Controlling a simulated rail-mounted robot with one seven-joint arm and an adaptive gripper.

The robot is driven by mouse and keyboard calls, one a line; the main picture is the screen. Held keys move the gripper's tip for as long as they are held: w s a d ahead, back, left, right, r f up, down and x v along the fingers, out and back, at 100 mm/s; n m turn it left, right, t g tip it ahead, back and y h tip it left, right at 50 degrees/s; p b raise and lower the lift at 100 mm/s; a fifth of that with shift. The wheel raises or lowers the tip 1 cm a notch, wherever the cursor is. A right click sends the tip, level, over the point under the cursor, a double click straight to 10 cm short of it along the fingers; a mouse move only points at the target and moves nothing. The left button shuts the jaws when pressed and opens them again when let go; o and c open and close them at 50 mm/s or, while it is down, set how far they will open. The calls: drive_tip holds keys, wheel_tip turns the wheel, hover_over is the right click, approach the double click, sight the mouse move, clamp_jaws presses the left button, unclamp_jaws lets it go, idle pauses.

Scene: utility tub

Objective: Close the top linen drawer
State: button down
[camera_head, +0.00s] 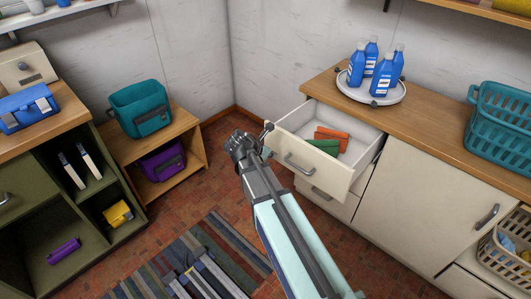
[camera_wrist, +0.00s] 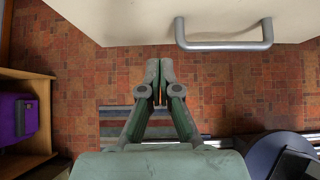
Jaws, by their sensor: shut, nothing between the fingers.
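The top linen drawer (camera_head: 317,167) is pulled open from the cream cabinet at the right of the head view. It holds folded orange (camera_head: 331,134) and green (camera_head: 325,146) cloths. Its grey bar handle (camera_head: 299,167) is on the front panel. In the wrist view a cream front panel (camera_wrist: 130,22) with a grey handle (camera_wrist: 224,36) spans the top. My gripper (camera_head: 267,128) is to the left of the drawer front in the head view. In the wrist view my gripper (camera_wrist: 160,65) is shut and empty, with its fingertips just below the panel edge and left of the handle.
A closed drawer (camera_head: 322,195) and a cupboard door (camera_head: 425,200) are below and beside the open drawer. Blue bottles (camera_head: 382,78) stand on a round tray (camera_head: 371,94) on the counter. A striped rug (camera_head: 205,262) lies on the floor. A wooden shelf unit (camera_head: 190,130) stands left.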

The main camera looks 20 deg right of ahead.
sight(285, 151)
drive_tip(key=d, duration=0.1)
drive_tip(key=w+d+f, duration=0.2)
drive_tip(key=d, duration=0.1)
drive_tip(key=shift+w+d, duration=0.1)
drive_tip(key=shift+w, duration=0.1)
drive_tip(key=shift+w+d, duration=0.25)
drive_tip(key=shift+d, duration=0.25)
drive_tip(key=shift+w, duration=0.1)
